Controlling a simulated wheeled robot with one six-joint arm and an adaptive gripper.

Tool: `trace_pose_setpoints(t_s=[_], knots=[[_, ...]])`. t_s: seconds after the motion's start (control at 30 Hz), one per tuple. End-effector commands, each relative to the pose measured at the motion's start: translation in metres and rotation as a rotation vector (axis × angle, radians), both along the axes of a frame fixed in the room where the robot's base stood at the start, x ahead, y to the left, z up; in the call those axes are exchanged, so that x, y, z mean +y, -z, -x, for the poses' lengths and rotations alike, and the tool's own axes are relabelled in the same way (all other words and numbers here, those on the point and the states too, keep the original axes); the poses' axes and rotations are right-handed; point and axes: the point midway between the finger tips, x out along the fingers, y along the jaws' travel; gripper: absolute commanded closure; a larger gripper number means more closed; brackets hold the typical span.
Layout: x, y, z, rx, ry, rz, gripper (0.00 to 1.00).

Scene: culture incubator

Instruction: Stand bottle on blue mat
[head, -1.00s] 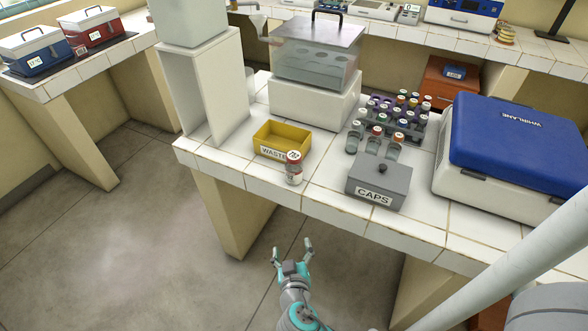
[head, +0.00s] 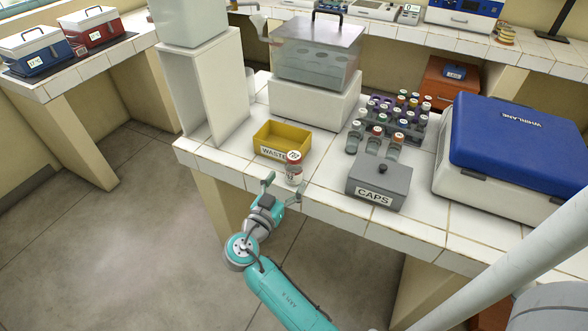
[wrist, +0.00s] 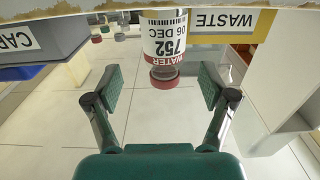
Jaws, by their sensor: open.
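The bottle (head: 293,170) stands upright near the front edge of the white tiled bench, with a white label and a red cap. In the wrist view the bottle (wrist: 164,40) appears upside down, its label reading WATER 752 06 DEC. My gripper (head: 282,189) is open and empty at the bench edge, just in front of the bottle. In the wrist view my gripper (wrist: 161,88) has its fingers spread to either side of the bottle's line, with the cap between them in the picture. I cannot pick out a clear blue mat; a dark mat (head: 72,60) lies under cool boxes at left.
A yellow WASTE bin (head: 266,152) stands just behind the bottle. A grey CAPS box (head: 378,188) is to its right, near a rack of vials (head: 400,122). A white stand (head: 205,95) rises at left. Open floor separates this bench from the left one.

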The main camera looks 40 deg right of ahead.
Motion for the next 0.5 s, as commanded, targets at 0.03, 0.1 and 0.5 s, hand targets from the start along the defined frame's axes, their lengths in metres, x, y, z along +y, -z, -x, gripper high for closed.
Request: trace_pose_setpoints(t_s=[0.03,0.1,0.5], knots=[[-0.005,0.000,-0.001,0.000,0.003,0.000,0.18],[-0.008,0.000,-0.003,0.000,0.000,-0.001,0.18],[-0.048,0.000,-0.023,0.001,0.002,-0.001,0.18]])
